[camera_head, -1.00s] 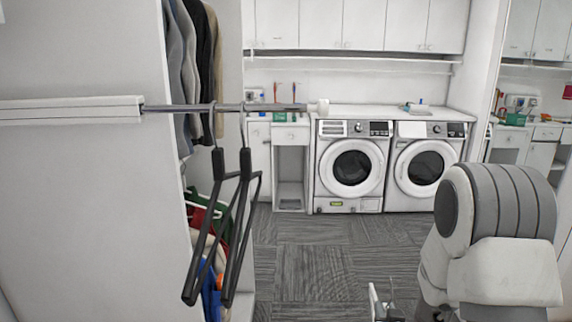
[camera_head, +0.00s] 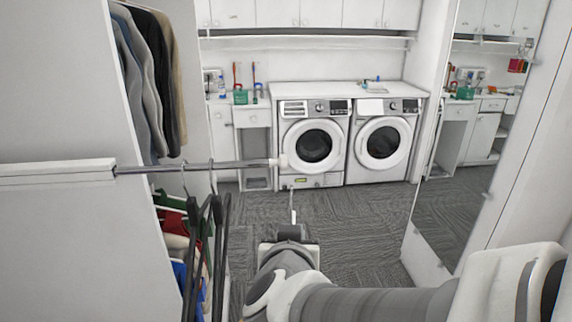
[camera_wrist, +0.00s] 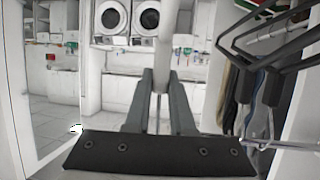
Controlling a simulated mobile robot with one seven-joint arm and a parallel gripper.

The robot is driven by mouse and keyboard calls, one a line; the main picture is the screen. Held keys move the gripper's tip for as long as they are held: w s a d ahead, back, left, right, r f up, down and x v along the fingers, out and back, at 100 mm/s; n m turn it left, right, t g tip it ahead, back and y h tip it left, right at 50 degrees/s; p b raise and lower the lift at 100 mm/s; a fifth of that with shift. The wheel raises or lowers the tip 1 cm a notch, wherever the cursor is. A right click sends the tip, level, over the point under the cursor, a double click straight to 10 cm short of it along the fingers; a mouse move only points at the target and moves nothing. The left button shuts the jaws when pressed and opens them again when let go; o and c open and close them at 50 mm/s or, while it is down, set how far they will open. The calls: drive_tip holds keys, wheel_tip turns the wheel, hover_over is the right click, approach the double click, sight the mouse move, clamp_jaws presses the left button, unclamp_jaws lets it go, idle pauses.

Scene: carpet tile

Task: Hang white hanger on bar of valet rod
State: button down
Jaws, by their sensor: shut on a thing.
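The valet rod's metal bar (camera_head: 235,165) sticks out to the right from its white mount and ends in a pale knob. Two black hangers (camera_head: 203,235) hang from it. My gripper (camera_head: 292,228) is right of the bar's end and lower in the picture. It is shut on the white hanger (camera_head: 293,205), which shows nearly edge-on, with a thin hook on top. In the wrist view, the white hanger (camera_wrist: 166,45) is a blurred pale strip between the fingers (camera_wrist: 160,85). The bar (camera_wrist: 285,145) and black hangers (camera_wrist: 268,75) show at right there.
Clothes (camera_head: 150,80) hang in the closet at left, with coloured garments (camera_head: 178,235) below. Two front-loading machines (camera_head: 314,146) stand at the back. A mirror panel (camera_head: 465,150) stands at right. Carpeted floor (camera_head: 355,215) is open in the middle.

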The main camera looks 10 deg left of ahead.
drive_tip(key=s+a+r+n+y+p, duration=0.2)
drive_tip(key=s+a+r, duration=0.2)
drive_tip(key=s+a, duration=0.25)
drive_tip(key=r+b+x, duration=0.1)
drive_tip(key=b+x, duration=0.2)
drive_tip(key=x, duration=0.3)
drive_tip(key=w+r+b+x, duration=0.1)
drive_tip(key=b+x, duration=0.1)
drive_tip(key=x, duration=0.4)
drive_tip(key=shift+a+r+b, duration=0.2)
drive_tip(key=shift+a+b, duration=0.05)
drive_tip(key=shift+b, duration=0.15)
drive_tip(key=shift+w, duration=0.1)
drive_tip(key=c, duration=0.7)
unclamp_jaws()
drive_tip(key=shift+g, duration=0.3)
